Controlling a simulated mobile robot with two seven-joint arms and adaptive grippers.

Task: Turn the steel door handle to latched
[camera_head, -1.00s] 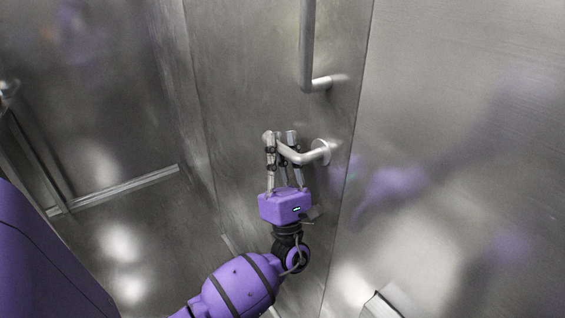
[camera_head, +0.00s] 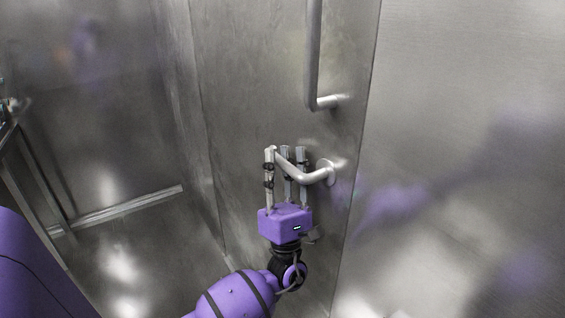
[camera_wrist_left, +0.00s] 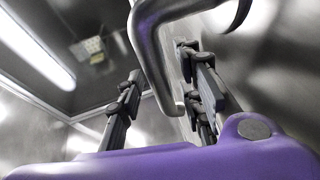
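The steel door handle (camera_head: 316,177) is a bent lever on a round plate, on the steel door (camera_head: 245,90). Its free end points left in the head view, tilted up. My left gripper (camera_head: 285,155) comes from below with its fingers on both sides of the lever. In the left wrist view the lever (camera_wrist_left: 150,55) passes between the fingers (camera_wrist_left: 160,100), with a clear gap to the left finger. The gripper looks open around the lever; whether any finger touches it I cannot tell. My right gripper is not in view.
A vertical pull bar (camera_head: 313,60) is fixed on the door above the lever. A smooth steel wall (camera_head: 460,130) lies right of the door edge. A metal rail (camera_head: 125,208) runs low at the left.

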